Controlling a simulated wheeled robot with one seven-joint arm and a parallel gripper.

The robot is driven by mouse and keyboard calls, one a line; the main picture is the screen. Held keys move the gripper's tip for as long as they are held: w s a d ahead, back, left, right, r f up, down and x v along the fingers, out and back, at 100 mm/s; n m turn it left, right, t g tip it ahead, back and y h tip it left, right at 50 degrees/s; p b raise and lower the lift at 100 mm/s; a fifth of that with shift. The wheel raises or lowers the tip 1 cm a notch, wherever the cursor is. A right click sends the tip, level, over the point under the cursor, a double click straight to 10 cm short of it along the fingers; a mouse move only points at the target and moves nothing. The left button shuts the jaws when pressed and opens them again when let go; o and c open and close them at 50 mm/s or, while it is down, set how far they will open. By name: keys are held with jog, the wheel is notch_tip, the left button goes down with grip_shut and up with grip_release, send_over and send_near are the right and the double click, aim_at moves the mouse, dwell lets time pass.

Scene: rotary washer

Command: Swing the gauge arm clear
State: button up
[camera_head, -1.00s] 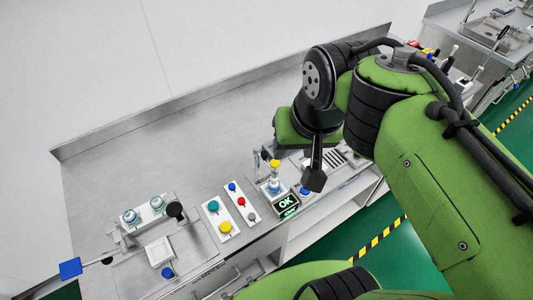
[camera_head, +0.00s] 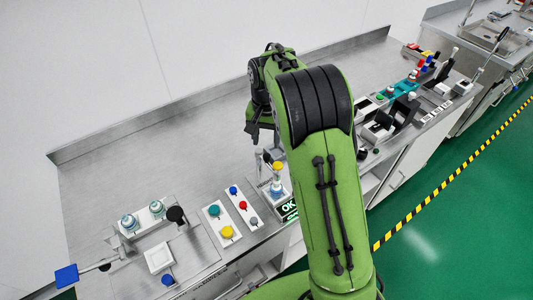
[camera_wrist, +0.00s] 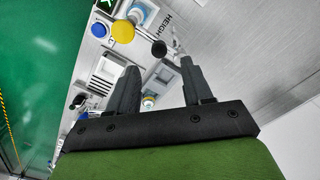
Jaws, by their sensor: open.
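The height gauge station shows in the head view as a yellow-topped part (camera_head: 277,166) on a pale stand beside a lit green OK display (camera_head: 288,208). In the wrist view I see the yellow top (camera_wrist: 123,31) and a plate lettered "HEIGH" (camera_wrist: 172,17). A dark round knob (camera_wrist: 159,48), possibly the gauge arm's end, shows just beyond my fingertips; I cannot tell its link clearly. My gripper (camera_wrist: 157,68) is open, with nothing between its fingers. In the head view my gripper (camera_head: 252,132) hangs above the bench behind the station; my arm hides part of the station's right side.
Left of the station stand button panels (camera_head: 242,206) and a fixture with two teal-ringed parts (camera_head: 157,208) and a blue-ended lever (camera_head: 67,275). More devices (camera_head: 405,100) line the bench at right. The back of the steel bench (camera_head: 180,140) is clear.

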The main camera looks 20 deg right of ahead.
aim_at(267, 155)
notch_tip(267, 155, down, 6)
jog(key=shift+f, duration=0.1)
grip_shut()
dwell(0.4)
